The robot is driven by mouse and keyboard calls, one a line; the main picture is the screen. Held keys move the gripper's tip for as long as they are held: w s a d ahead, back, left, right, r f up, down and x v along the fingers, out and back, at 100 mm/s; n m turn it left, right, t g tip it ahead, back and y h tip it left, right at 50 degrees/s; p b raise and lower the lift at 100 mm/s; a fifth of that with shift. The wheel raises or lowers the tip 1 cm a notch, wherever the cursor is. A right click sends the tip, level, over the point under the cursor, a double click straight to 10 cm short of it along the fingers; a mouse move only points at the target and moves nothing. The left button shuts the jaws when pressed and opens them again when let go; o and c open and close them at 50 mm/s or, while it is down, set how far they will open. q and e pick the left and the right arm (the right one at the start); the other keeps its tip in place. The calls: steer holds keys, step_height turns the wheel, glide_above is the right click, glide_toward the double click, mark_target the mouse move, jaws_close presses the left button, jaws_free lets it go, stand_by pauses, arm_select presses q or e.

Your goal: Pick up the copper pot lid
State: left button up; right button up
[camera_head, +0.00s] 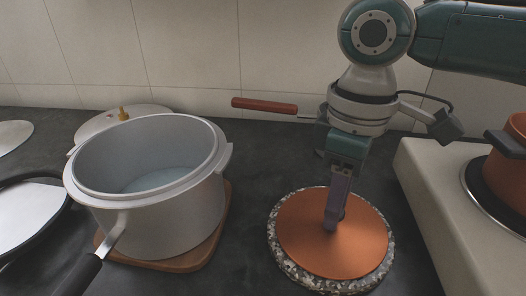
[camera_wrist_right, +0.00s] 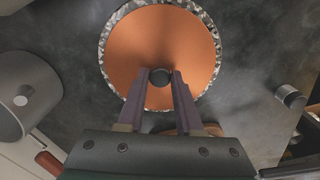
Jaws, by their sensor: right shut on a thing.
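The copper pot lid (camera_head: 309,240) is a flat orange-brown disc lying on a round speckled stone board (camera_head: 286,267) in the head view. It also shows in the right wrist view (camera_wrist_right: 130,45), with a dark round knob (camera_wrist_right: 160,75) at its middle. My right gripper (camera_head: 333,222) points down over the lid. In the wrist view its two purple fingers (camera_wrist_right: 160,82) are shut on the knob, one on each side. In the head view the fingers mostly hide the knob. The lid looks level on the board; I cannot tell any gap under it. My left gripper is not in view.
A large grey pot (camera_head: 150,215) stands on a wooden board (camera_head: 190,261) at the left. A dark pan (camera_head: 30,215) is at the far left. A pale stove (camera_head: 440,205) with a copper pot (camera_head: 508,175) is at the right. A red-handled tool (camera_head: 265,105) shows behind.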

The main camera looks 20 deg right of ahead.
jaws_close()
steer(key=shift+r, duration=0.1)
